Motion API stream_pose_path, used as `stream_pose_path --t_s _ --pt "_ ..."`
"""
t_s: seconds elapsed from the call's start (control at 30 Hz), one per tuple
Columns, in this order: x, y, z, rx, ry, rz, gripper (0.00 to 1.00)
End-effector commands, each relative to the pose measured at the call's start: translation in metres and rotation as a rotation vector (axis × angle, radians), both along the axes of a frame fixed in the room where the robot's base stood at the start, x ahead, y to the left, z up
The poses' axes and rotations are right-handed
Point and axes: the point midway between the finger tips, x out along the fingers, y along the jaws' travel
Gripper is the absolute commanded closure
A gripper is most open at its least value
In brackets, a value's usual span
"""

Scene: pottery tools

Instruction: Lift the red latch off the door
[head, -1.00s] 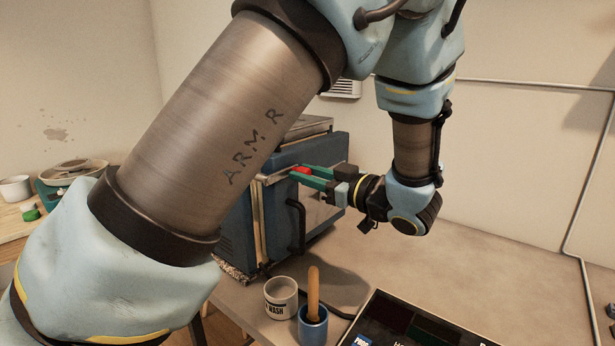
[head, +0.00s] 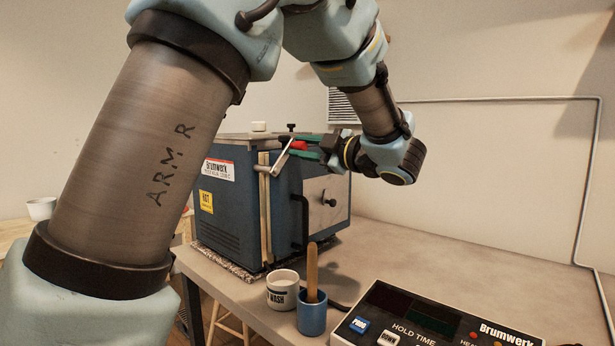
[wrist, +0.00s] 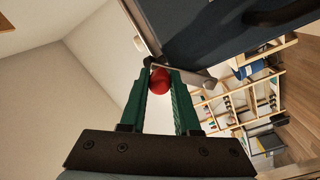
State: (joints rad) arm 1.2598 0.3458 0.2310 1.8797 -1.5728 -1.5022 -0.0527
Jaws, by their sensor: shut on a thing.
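The blue kiln (head: 228,212) stands on the table, its door (head: 318,215) facing right and looking closed. The red latch knob (head: 301,146) is at the end of a metal bar (head: 281,162) near the door's upper left edge. The bar slants up to the right. My gripper (head: 297,148), with green fingers, is shut on the red knob. In the wrist view the round red knob (wrist: 160,82) sits between the green fingertips, with the metal bar beside it. Whether the bar's lower end touches a catch is too small to tell.
A black door handle (head: 299,222) and a square plate with a knob (head: 327,202) are on the kiln front. A white cup (head: 282,290), a blue cup (head: 312,318) with a wooden-handled tool and a control panel (head: 420,318) stand in front. The table's right side is clear.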

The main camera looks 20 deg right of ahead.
Motion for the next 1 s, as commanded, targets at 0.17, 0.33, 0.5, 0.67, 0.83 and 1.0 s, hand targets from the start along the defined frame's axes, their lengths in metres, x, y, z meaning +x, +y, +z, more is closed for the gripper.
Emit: stream_pose_path --t_s 0.17,0.33,0.5,0.67,0.83,1.0 --pt "-0.005 0.007 0.000 -0.152 -0.087 -0.004 1.00" --pt "-0.010 0.017 0.005 -0.293 -0.166 -0.004 1.00" --pt "-0.015 0.026 0.009 -0.430 -0.242 -0.004 1.00" --pt "-0.019 0.033 0.012 -0.544 -0.305 -0.004 1.00" --pt "-0.023 0.040 0.015 -0.637 -0.357 -0.004 1.00" --pt "-0.025 0.044 0.017 -0.702 -0.392 -0.004 1.00"
